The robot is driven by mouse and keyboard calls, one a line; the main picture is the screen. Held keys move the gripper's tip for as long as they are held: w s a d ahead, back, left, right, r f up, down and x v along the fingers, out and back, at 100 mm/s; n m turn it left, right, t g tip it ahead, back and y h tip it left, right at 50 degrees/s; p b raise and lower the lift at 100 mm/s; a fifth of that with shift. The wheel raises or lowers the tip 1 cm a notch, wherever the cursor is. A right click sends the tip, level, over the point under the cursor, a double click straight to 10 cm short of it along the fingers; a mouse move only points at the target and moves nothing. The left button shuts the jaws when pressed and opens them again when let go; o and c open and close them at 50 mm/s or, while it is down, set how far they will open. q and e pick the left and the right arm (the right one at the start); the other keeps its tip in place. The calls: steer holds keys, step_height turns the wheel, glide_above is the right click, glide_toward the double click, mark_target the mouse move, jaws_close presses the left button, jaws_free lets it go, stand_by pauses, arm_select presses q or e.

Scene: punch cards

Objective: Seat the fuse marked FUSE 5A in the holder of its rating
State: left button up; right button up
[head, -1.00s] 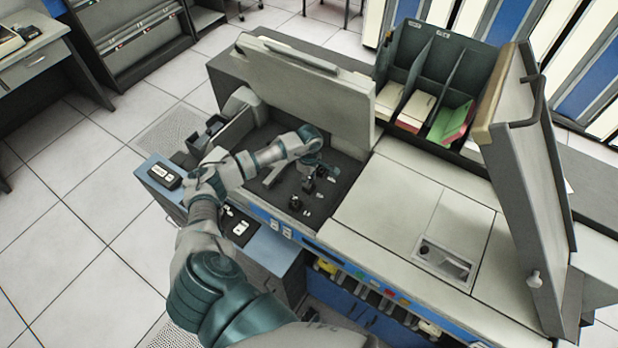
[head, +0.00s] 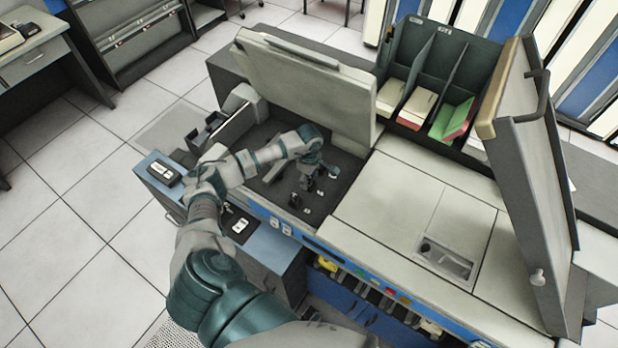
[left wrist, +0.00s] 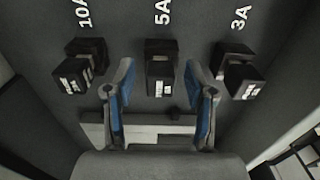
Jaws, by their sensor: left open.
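My left gripper (left wrist: 160,104) is open in the left wrist view, its two blue-padded fingers apart. In the head view it (head: 318,170) reaches down into the open machine bay. The 5A holder (left wrist: 162,47) is a black block under a white 5A mark, ahead of the gap between the fingers. A black piece with white print (left wrist: 160,78) sits at its near side; its print is too small to read. The similar 10A holder (left wrist: 88,48) is to the left and the 3A holder (left wrist: 232,50) to the right. I cannot tell which piece is the FUSE 5A.
A raised lid (head: 310,85) stands behind the bay. A second raised panel (head: 540,190) stands at the right. A card rack (head: 440,70) is at the back. A dark case (head: 158,172) and a dark mat (head: 241,228) with a white item lie left of the bay.

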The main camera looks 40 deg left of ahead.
arm_select(q)
step_height(320, 180, up, 12)
stand_by(0.5)
steer(key=shift+f, duration=0.1)
stand_by(0.4)
